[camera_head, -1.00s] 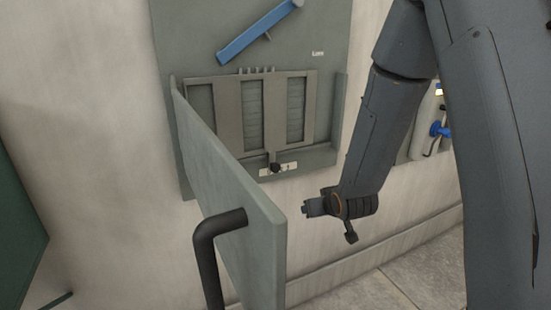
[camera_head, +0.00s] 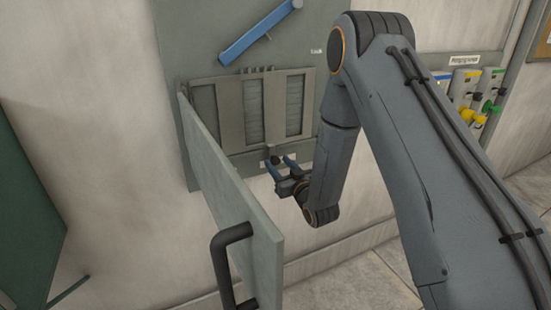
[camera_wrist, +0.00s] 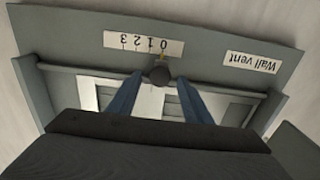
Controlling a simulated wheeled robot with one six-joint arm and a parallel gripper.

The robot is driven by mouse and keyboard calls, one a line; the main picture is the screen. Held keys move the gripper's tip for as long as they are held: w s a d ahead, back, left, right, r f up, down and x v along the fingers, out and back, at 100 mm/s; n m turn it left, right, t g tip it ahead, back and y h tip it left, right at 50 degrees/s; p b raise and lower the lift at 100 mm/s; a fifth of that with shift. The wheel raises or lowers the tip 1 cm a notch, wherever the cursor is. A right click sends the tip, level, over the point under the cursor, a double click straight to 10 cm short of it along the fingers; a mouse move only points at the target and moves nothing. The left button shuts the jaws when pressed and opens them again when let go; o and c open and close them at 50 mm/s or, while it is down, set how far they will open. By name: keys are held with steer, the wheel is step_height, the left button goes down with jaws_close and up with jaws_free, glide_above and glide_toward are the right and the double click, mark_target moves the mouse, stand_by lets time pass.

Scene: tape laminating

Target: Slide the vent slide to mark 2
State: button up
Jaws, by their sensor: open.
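The grey wall vent (camera_head: 230,115) has a slotted slide plate (camera_head: 292,105) and a dark round knob (camera_wrist: 159,76) at the slide's edge. In the wrist view, which is upside down, a white scale (camera_wrist: 143,43) with marks 0 to 3 lies just beyond the knob. My gripper (camera_wrist: 158,73) is open, with one blue finger on each side of the knob. I see gaps and cannot tell any contact. In the head view my gripper (camera_head: 280,164) partly hides the scale and knob.
An open grey door panel (camera_head: 225,195) with a black handle (camera_head: 228,265) juts out left of my gripper. A blue lever (camera_head: 258,33) is above the vent. Coloured valves (camera_head: 475,100) are on the wall at right. A "Wall vent" label (camera_wrist: 252,62) is beside the scale.

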mark_target(276, 161)
steer(key=shift+p+x, duration=0.4)
steer(key=shift+x, duration=1.1)
steer(key=shift+c, duration=0.3)
jaws_close()
